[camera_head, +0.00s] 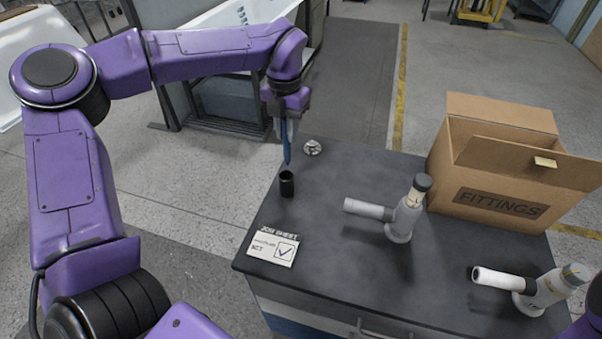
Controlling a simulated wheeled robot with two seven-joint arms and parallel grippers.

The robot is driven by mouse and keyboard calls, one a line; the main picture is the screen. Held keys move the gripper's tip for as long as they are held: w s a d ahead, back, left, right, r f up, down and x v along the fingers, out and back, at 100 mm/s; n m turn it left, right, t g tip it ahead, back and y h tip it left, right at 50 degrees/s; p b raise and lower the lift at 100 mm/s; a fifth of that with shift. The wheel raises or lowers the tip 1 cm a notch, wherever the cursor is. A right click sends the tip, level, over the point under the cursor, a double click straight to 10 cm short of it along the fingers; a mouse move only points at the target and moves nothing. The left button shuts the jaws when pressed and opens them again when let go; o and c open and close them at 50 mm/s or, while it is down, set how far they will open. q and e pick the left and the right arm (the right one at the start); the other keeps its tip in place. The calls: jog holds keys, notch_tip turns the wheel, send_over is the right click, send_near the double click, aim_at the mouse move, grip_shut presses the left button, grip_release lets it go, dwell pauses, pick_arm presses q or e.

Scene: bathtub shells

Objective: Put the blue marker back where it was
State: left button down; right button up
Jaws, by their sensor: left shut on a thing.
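The blue marker (286,146) is held upright in my left gripper (284,120), which is shut on it. Its lower tip is above and just behind a small black cup (287,184) on the dark worktop, with a small gap between them in the picture. A white job sheet card (273,246) with a tick box lies near the worktop's front left edge. My right gripper is not in view; only a sliver of purple shows at the lower right corner.
The dark worktop (330,240) holds a small silvery round part (312,147), a white pipe fitting (402,218) in the middle and another fitting (538,288) at front right. An open cardboard box (505,165) marked FITTINGS stands at the right. White tub shells stand behind.

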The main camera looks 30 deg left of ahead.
aim_at(286, 161)
pick_arm(q)
notch_tip(286, 161, down, 3)
jog(key=shift+s+r+p, duration=0.1)
jog(key=shift+s+p, duration=0.05)
jog(key=shift+p, duration=0.3)
jog(key=f, duration=0.2)
jog(key=f+p, duration=0.1)
jog(key=f, duration=0.1)
jog(key=s+f, duration=0.1)
jog(key=f, duration=0.1)
jog(key=shift+d+f, duration=0.1)
jog(key=shift+f, duration=0.1)
jog(key=shift+w+f, duration=0.25)
jog(key=shift+s+r, duration=0.1)
jog(key=shift+s, duration=0.4)
jog(key=c, duration=1.4)
grip_release()
jog(key=o, duration=0.4)
jog(key=shift+w, duration=0.3)
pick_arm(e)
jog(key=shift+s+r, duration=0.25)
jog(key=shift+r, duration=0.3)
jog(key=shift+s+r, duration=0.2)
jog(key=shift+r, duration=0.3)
